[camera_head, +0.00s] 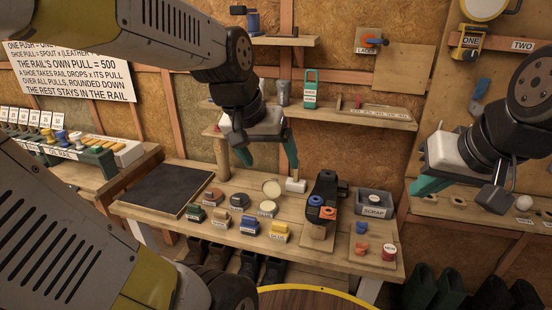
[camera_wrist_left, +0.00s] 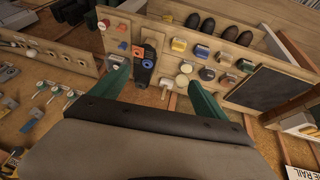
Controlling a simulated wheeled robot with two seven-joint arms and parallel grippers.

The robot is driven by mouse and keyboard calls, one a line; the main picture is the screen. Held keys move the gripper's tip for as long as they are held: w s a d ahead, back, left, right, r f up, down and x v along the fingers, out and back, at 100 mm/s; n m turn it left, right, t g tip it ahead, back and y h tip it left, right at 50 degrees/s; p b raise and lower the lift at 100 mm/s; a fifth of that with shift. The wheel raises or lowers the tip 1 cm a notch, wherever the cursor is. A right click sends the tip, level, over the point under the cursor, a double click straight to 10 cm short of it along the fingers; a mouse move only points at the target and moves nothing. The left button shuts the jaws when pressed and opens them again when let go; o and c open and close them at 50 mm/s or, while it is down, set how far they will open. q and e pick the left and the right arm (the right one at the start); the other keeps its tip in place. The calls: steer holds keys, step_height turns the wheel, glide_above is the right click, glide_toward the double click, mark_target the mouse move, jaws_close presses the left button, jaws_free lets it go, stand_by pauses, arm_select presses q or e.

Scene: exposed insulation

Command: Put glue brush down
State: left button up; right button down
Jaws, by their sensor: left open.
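A small white block-shaped piece with a short upright part (camera_head: 296,185), which looks like the glue brush, is on the workbench (camera_head: 335,262) near its back edge. It also shows in the left wrist view (camera_wrist_left: 167,83), between the finger lines and beyond the tips. My left gripper (camera_head: 257,155) is open and empty, with its teal fingers wide apart. Its right fingertip appears just above the white piece in the head view; I cannot tell if they touch. My right gripper (camera_head: 425,183) is at the right, away from the bench; its fingers are only partly visible.
Several small tins and labelled blocks (camera_head: 279,231) stand mid-bench. A black shoe-shaped stand (camera_head: 322,200) and a grey scrap bin (camera_head: 374,204) are to the right. A dark mat (camera_head: 166,190) lies at the left. A shelf (camera_head: 350,116) is behind.

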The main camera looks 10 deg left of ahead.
arm_select(q)
steer(key=s+r+t, duration=0.1)
steer(key=s+r, duration=0.1)
steer(key=s, duration=0.4)
steer(key=shift+d, duration=0.3)
steer(key=shift+o, duration=0.4)
stand_by(0.5)
